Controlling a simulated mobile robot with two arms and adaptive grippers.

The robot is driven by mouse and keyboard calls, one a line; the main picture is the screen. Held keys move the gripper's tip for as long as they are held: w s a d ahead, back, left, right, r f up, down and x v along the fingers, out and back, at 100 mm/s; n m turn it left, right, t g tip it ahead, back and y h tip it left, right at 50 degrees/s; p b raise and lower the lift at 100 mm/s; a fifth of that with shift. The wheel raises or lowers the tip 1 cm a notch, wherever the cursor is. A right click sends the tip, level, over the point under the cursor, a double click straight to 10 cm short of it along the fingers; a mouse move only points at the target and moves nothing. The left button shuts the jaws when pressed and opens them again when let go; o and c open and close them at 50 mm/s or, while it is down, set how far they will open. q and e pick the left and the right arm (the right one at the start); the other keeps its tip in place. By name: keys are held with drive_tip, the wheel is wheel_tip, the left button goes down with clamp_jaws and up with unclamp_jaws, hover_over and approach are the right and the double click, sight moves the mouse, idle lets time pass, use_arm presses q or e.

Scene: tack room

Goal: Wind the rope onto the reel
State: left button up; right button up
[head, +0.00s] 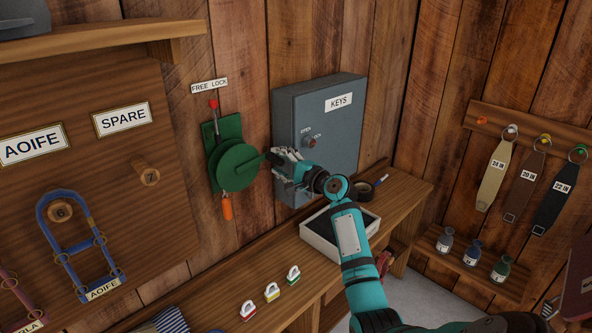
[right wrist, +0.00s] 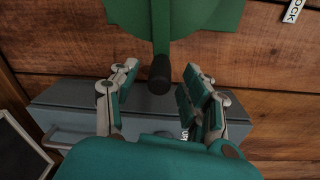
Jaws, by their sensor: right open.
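A round green reel (head: 234,166) is mounted on a green plate on the wooden wall. Its crank arm points right, toward my right gripper (head: 276,161). In the right wrist view, the crank's black knob (right wrist: 159,75) lies between the two fingers of my right gripper (right wrist: 161,72). The fingers are open, with a gap on each side of the knob. An orange piece (head: 227,207) hangs below the reel. I cannot make out rope on the reel. A lever with a red knob (head: 213,104) stands above it, under a FREE LOCK label. My left gripper is not in view.
A grey KEYS cabinet (head: 350,97) is on the wall right behind my right gripper. A wooden bench (head: 213,290) runs below, with several small coloured-top items, a shallow tray (head: 312,239) and a dark tape roll (head: 360,191). Straps hang at the right.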

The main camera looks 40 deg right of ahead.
drive_tip(key=s, duration=0.9)
drive_tip(key=shift+s+d+r, duration=0.15)
drive_tip(key=shift+d+r, duration=0.05)
drive_tip(key=shift+d, duration=0.1)
